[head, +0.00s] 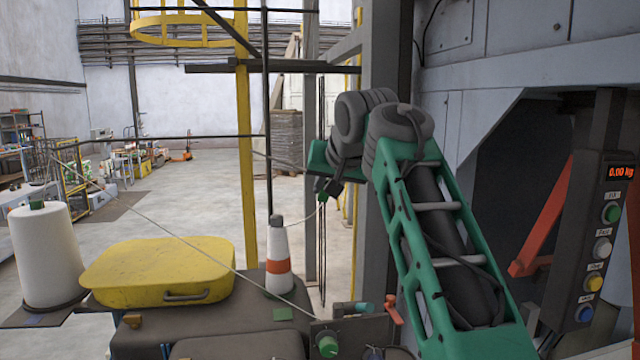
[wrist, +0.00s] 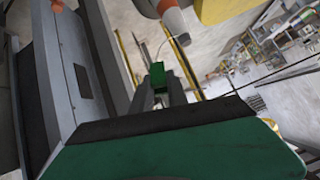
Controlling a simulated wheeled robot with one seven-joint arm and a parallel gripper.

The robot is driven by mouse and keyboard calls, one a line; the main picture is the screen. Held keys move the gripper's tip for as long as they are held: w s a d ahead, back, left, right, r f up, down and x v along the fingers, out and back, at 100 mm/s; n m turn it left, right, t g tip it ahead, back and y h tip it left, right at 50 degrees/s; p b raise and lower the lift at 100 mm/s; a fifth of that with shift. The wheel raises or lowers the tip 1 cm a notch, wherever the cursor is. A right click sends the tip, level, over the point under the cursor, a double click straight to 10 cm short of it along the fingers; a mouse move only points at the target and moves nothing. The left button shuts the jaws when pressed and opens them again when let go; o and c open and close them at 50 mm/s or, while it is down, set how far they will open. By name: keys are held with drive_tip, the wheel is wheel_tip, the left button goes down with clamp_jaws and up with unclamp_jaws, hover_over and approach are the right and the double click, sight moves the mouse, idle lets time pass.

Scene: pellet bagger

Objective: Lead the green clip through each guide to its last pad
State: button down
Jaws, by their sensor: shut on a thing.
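My gripper (head: 326,190) is shut on the green clip (head: 321,197), which it holds in the air above and to the right of the traffic cone (head: 278,262). The clip also shows between the fingers in the wrist view (wrist: 158,77). A pale thread (head: 308,214) hangs from the clip toward the cone's top; whether it passes through a guide there is unclear. A white spool (head: 48,258) stands at left. A dark green pad (head: 283,313) lies on the dark surface before the cone.
A yellow case (head: 160,270) lies between spool and cone. A thin dark post (head: 267,120) rises behind the cone. A green knob (head: 328,346) and an orange lever (head: 393,311) stand at the front. A button panel (head: 597,240) is at right. Open floor lies behind.

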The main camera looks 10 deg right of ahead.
drive_tip(key=w+d+f+p, duration=0.1)
drive_tip(key=w+f+p, duration=0.1)
drive_tip(key=w, duration=0.4)
drive_tip(key=shift+w+d+p, duration=0.2)
drive_tip(key=shift+w+p, duration=0.15)
idle(0.4)
drive_tip(key=s+b, duration=0.1)
drive_tip(key=s, duration=0.1)
drive_tip(key=s+a+b, duration=0.1)
drive_tip(key=s+b, duration=0.1)
drive_tip(key=shift+s+a+f, duration=0.15)
drive_tip(key=shift+s+a, duration=0.05)
drive_tip(key=shift+s, duration=0.25)
